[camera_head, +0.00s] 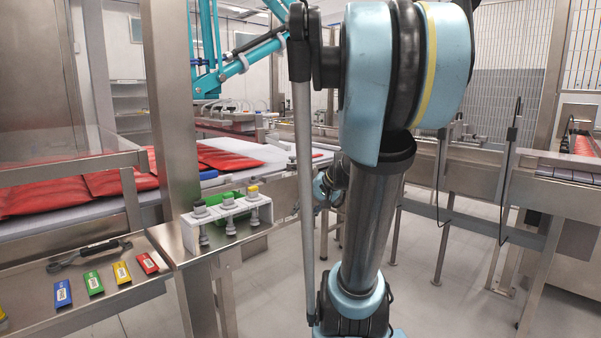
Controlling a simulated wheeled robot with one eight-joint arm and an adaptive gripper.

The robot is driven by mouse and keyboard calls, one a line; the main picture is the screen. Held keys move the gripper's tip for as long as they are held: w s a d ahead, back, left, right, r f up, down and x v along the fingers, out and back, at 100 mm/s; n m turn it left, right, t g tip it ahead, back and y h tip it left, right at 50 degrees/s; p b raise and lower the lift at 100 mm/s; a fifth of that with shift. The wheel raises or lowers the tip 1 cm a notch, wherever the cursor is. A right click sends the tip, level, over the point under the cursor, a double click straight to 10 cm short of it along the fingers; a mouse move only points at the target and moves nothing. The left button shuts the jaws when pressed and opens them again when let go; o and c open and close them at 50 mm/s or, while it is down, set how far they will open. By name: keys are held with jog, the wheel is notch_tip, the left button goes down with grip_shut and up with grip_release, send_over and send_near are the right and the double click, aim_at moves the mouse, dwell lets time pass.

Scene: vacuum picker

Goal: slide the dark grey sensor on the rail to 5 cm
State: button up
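I cannot pick out the dark grey sensor or a marked rail with certainty. Two dark upright brackets with hanging cables, one at the right (512,133) and one nearer the middle (442,135), stand by the conveyor frame. They are too small to identify. My arm fills the middle of the view. A blue and dark part of it, seemingly my wrist (331,186), shows behind the dark arm tube. The fingers of my gripper are hidden or too small to make out, and I see nothing held.
A white rack (262,213) with several suction cups stands on the left steel bench. A dark tool (88,255) and blue, green, yellow and red labelled pieces lie on the nearer bench. Red pouches (115,180) lie on the conveyor behind. Open floor (455,270) shows right of my arm.

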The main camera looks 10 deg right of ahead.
jog(key=w+d+r+m+t+y, duration=0.1)
jog(key=w+d+r+t, duration=0.1)
jog(key=w, duration=0.4)
jog(key=w+d+r+m+t+y, duration=0.1)
jog(key=w+d+r+m, duration=0.15)
jog(key=w, duration=0.35)
jog(key=m+t+y, duration=0.1)
jog(key=m+t, duration=0.2)
jog(key=t, duration=0.1)
send_near(302, 168)
jog(key=x, duration=1)
jog(key=shift+w+a+f, duration=0.2)
jog(key=shift+w, duration=0.1)
grip_shut()
jog(key=shift+s, duration=0.1)
